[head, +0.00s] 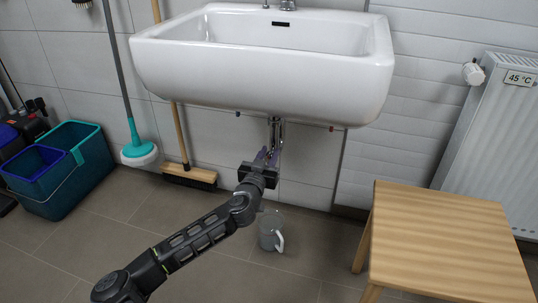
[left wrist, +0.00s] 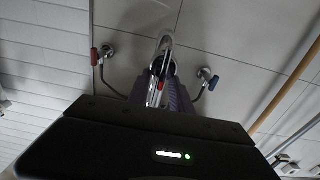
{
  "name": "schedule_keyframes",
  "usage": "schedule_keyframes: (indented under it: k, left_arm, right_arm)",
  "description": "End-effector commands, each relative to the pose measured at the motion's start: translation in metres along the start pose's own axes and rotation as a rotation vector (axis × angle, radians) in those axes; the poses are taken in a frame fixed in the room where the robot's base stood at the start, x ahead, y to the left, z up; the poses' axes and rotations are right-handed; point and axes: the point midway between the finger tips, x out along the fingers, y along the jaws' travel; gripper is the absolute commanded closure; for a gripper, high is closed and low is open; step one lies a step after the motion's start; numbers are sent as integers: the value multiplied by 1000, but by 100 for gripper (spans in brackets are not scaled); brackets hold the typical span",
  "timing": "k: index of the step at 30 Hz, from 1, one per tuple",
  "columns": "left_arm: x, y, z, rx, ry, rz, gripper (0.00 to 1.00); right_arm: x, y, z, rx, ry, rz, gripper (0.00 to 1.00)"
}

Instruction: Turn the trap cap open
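The chrome drain trap (head: 276,132) hangs under the white sink (head: 262,80). In the left wrist view its curved chrome pipe (left wrist: 166,42) shows above my fingers. My left gripper (head: 268,155) is raised from below to the trap's lower end. In the left wrist view the two purple-grey fingers of this gripper (left wrist: 161,82) stand apart, on either side of chrome metal with a small red mark. The cap itself is mostly hidden by the fingers, and I cannot tell whether they touch it. My right gripper is not in view.
A grey mug (head: 270,232) stands on the floor below the trap. A blue valve (left wrist: 210,82) and a red valve (left wrist: 98,56) flank the trap. A wooden stool (head: 450,235) stands at right, buckets (head: 62,180) and a broom (head: 190,177) at left.

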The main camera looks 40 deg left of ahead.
Motion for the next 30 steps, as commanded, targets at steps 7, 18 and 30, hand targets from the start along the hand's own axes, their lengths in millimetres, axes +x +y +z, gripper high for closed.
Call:
schedule_keyframes:
  k: [7, 18, 30]
  left_arm:
    - [0, 0, 0, 0, -1, 0, 95]
    - [0, 0, 4, -2, -8, 0, 100]
    - [0, -2, 6, -28, -11, -3, 100]
  right_arm:
    - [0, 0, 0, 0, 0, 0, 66]
    - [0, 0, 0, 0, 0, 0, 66]
    - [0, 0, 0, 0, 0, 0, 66]
